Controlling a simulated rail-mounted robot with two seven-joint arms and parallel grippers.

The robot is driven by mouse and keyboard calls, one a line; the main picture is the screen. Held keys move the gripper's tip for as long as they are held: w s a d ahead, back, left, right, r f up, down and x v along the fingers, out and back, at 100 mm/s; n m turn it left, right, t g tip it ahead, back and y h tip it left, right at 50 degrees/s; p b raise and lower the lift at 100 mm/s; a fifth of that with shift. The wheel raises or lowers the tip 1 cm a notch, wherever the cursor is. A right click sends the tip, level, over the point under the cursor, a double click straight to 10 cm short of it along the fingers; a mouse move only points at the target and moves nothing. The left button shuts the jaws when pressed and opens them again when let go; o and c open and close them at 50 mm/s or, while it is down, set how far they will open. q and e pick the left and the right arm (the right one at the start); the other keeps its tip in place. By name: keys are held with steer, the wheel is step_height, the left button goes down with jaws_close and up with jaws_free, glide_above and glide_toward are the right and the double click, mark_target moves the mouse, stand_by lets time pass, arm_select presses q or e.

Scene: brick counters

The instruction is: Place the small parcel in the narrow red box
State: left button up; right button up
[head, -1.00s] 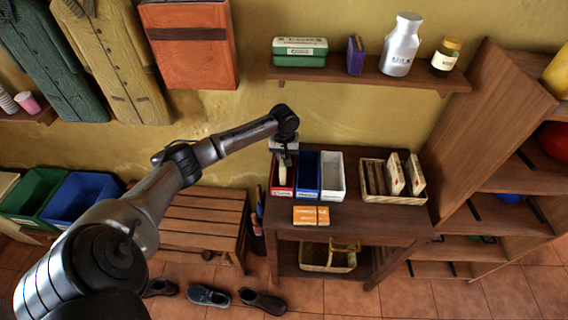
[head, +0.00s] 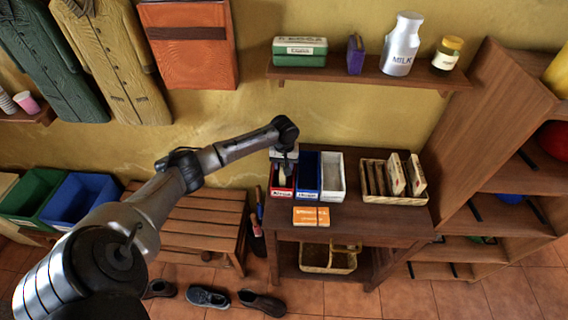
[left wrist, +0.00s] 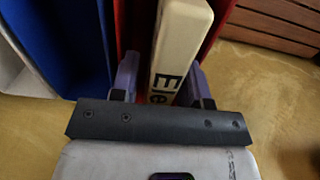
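A slim cream box (left wrist: 178,45) with dark lettering "Ele" stands in the narrow red box (head: 282,192), the leftmost of three boxes side by side on the counter. In the head view the cream box (head: 283,173) shows just below my left gripper (head: 284,166). In the left wrist view my left gripper (left wrist: 163,78) has its fingers on either side of the cream box. A gap shows at the left finger, so the fingers look open. The red walls (left wrist: 214,35) rise on both sides. The cream box's lower part is hidden. My right gripper is not in view.
A blue box (head: 307,191) and a white box (head: 339,190) stand right of the red one. An orange packet (head: 311,216) lies in front. A basket (head: 393,199) with upright cream boxes stands further right. A shelf (head: 365,80) hangs above.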

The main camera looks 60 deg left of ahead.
arm_select(q)
steer(key=shift+o, duration=0.4)
step_height(320, 180, up, 11)
steer(key=shift+f+p, duration=0.2)
steer(key=shift+p, duration=0.7)
steer(key=shift+r, duration=0.85)
